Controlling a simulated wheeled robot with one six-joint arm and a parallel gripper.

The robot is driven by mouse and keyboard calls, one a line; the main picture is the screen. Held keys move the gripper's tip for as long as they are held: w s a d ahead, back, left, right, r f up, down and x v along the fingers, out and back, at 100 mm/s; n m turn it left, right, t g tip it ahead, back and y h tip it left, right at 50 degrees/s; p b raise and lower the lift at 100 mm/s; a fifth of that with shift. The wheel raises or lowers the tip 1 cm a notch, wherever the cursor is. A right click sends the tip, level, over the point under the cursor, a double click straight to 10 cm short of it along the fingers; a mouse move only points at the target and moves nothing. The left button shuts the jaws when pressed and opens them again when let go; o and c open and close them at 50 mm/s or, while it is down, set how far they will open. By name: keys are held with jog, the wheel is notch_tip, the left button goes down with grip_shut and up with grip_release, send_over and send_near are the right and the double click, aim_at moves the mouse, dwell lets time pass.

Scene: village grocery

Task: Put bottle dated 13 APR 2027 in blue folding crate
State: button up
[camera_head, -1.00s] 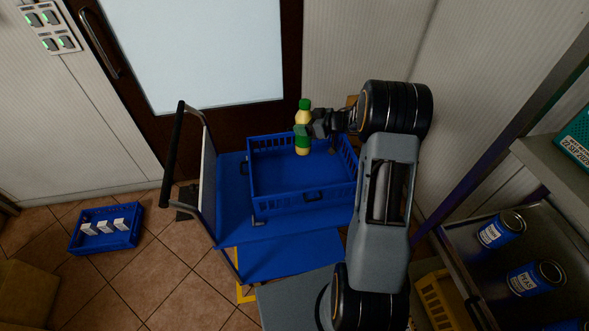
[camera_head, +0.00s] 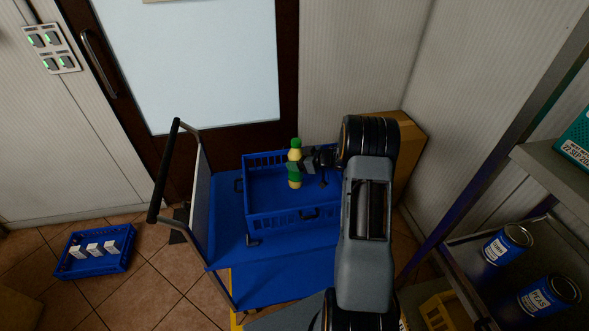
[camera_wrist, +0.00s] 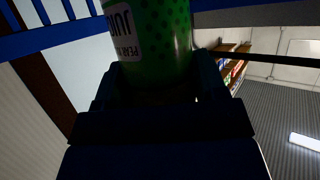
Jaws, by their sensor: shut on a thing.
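A green and yellow bottle (camera_head: 295,168) with a green cap is upright in my gripper (camera_head: 308,163). The gripper is shut on it; in the wrist view the green label of the bottle (camera_wrist: 155,40) fills the space between the fingers. Part of the label's text shows, but no date is readable. The blue folding crate (camera_head: 282,220) stands on a blue platform trolley (camera_head: 222,222). In the head view the bottle appears over the inside of the crate, towards its back; whether it touches the crate floor I cannot tell.
The trolley's black handle (camera_head: 163,172) rises left of the crate. A smaller blue crate (camera_head: 95,265) with white boxes stands on the floor at left. A cardboard box (camera_head: 408,150) is behind my arm. Shelves with blue cans (camera_head: 508,245) stand at right.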

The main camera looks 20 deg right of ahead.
jog(key=shift+f, duration=1.8)
jog(key=o, duration=1.3)
jog(key=shift+f, duration=0.1)
